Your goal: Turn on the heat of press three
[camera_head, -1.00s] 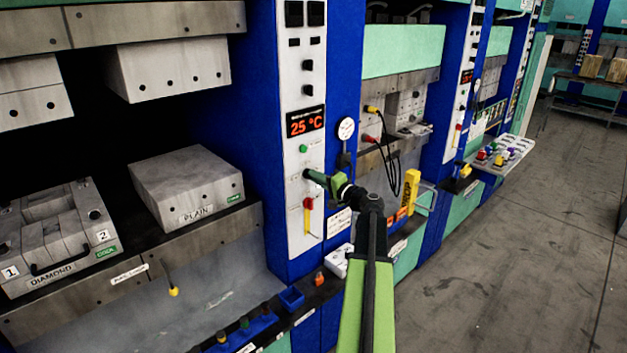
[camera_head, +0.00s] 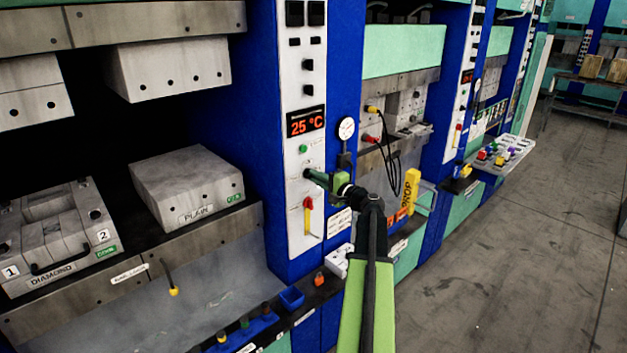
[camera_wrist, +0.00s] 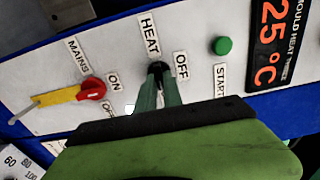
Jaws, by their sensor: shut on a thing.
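The control panel of the nearest press (camera_head: 303,235) is a white strip on a blue column. In the wrist view, its black heat knob (camera_wrist: 156,67) sits between the labels HEAT (camera_wrist: 150,36) and OFF (camera_wrist: 182,66). My gripper (camera_wrist: 159,80) is shut on this knob, and its green fingers hide much of it. In the head view, my gripper (camera_head: 309,174) meets the panel just below the green start button (camera_head: 303,149). The button also shows in the wrist view (camera_wrist: 222,46). The display (camera_wrist: 270,40) reads 25 °C and is labelled mould heat three.
A red and yellow mains switch (camera_wrist: 92,88) is beside the heat knob, below my gripper in the head view (camera_head: 308,205). A round gauge (camera_head: 346,129) is on the column's right side. The grey floor (camera_head: 500,260) at the right is clear.

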